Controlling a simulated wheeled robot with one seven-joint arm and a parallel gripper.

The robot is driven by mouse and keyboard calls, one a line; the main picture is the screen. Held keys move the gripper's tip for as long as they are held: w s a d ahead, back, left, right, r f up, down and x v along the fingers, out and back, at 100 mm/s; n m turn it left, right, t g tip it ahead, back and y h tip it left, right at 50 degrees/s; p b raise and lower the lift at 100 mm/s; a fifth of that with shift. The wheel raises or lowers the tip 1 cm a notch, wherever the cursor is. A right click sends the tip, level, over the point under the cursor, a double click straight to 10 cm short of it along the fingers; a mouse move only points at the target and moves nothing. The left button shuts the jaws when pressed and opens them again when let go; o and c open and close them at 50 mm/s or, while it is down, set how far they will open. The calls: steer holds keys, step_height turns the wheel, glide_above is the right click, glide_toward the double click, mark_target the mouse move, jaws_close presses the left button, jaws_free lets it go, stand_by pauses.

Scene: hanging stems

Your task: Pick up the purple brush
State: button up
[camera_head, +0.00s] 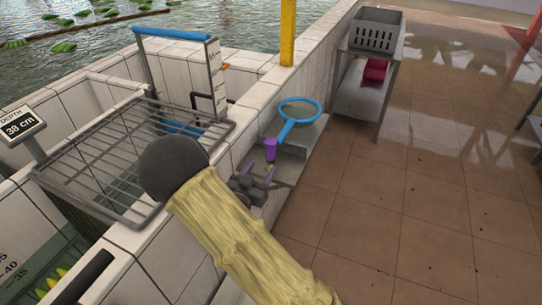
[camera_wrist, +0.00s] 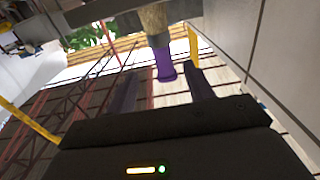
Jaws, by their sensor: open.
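The purple brush (camera_head: 270,149) is by the grey ledge along the tiled wall in the head view, just beyond my gripper (camera_head: 259,174). In the wrist view the purple brush (camera_wrist: 165,68) shows its purple part towards me, with a grey band and pale tan bristles at the top edge. My gripper (camera_wrist: 162,80) is open, its two dark fingers apart on either side of the purple part in that picture. I cannot tell how deep the brush is between the fingers. No contact shows.
A blue hoop net (camera_head: 300,101) is right behind the brush over the grey ledge (camera_head: 309,134). A wire rack (camera_head: 110,165) spans the tiled basin on the left. A grey crate (camera_head: 376,31) tops a metal table at the back. Brown tiled floor on the right is open.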

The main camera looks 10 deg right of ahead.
mark_target(269, 155)
steer(key=x, duration=0.3)
steer(key=shift+w+d, duration=0.2)
steer(key=shift+w, duration=0.15)
steer(key=shift+p+x, duration=0.35)
steer(key=shift+x, duration=2.2)
steer(key=shift+w+a+r, duration=0.1)
steer(key=shift+a+r, duration=0.05)
steer(key=shift+r, duration=0.05)
steer(key=c, duration=1.1)
